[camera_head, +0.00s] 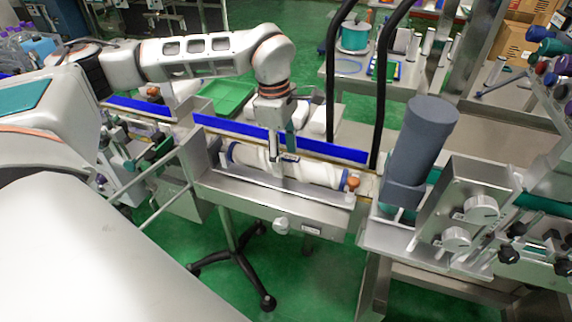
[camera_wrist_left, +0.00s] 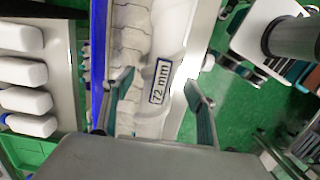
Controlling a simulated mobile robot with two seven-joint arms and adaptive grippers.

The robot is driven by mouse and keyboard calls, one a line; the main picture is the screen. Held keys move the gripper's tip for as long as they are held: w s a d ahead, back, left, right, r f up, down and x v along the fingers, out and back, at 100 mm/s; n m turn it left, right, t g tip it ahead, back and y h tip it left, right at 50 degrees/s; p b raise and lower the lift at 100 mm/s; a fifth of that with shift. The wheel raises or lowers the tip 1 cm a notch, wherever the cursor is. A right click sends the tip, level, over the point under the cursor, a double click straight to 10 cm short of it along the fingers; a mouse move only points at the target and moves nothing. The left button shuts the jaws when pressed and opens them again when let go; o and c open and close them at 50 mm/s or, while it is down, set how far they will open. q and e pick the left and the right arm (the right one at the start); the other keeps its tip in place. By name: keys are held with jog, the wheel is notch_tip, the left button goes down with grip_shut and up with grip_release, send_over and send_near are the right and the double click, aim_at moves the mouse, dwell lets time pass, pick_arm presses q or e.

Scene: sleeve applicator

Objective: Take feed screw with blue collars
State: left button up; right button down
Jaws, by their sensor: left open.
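The feed screw (camera_head: 318,174) is a white spiral roller with a blue collar near each end. It lies in a metal trough (camera_head: 290,203) in the middle of the head view. My left gripper (camera_head: 282,156) points down at the screw's middle, its fingers astride the screw. In the left wrist view the screw (camera_wrist_left: 134,40) runs between the two open fingers of the gripper (camera_wrist_left: 155,105), and a "72 mm" label shows on it. The fingers look apart from the screw, though contact is hard to judge. My right gripper is not in view.
A blue rail (camera_head: 325,148) runs behind the trough. A dark grey cylinder (camera_head: 425,140) and a panel with knobs (camera_head: 470,215) stand to the right. Black curved bars (camera_head: 380,90) rise behind. A green tray (camera_head: 228,97) lies at the back left.

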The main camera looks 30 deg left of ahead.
pick_arm(q)
jog(key=shift+d+f, duration=0.1)
jog(key=shift+f, duration=0.55)
jog(key=c, duration=1.6)
jog(key=shift+w+r, duration=0.1)
grip_shut()
